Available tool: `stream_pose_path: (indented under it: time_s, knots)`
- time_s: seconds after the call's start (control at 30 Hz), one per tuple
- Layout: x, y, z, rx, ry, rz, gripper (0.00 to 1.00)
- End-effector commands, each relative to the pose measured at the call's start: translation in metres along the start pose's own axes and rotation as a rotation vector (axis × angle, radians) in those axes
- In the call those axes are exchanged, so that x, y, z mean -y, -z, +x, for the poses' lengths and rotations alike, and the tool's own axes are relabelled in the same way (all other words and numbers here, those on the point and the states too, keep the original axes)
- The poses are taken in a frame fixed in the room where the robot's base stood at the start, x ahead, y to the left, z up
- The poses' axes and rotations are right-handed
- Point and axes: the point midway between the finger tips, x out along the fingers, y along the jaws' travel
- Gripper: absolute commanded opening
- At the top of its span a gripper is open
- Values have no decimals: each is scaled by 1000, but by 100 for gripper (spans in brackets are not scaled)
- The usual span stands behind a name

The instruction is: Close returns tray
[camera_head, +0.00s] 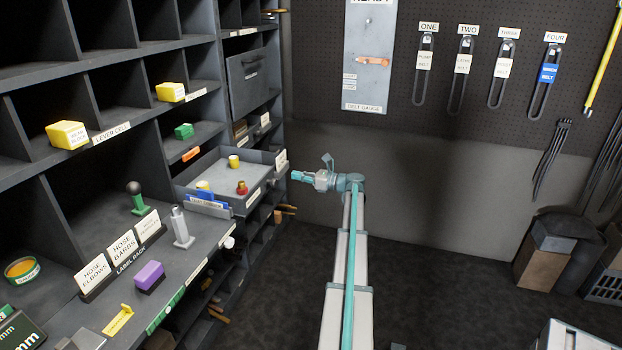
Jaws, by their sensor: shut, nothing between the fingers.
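A grey tray (222,167) juts out from the pigeonhole shelving, left of the picture's middle; it looks like the returns tray, but its front label is too small to read. In it are a yellow cylinder (234,162), a red and yellow piece (242,188) and another yellow piece (203,185). My gripper (294,175) is shut and empty, just right of the tray's front, pointing left towards it. In the picture a small gap shows between the fingertips and the tray.
A blue labelled piece (208,201) sits at the tray's near corner. The shelf below holds a grey upright fitting (181,228), a purple block (149,276) and label cards (122,247). A pegboard (400,60) with hanging belts is behind.

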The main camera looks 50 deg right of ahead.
Motion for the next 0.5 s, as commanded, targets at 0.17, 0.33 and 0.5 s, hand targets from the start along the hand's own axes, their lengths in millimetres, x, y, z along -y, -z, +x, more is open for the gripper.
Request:
stream_pose_path:
  time_s: [0.17,0.33,0.5]
  knots:
    - [0,0,27,0,-1,0,0]
    - [0,0,38,0,0,0,0]
    - [0,0,42,0,0,0,0]
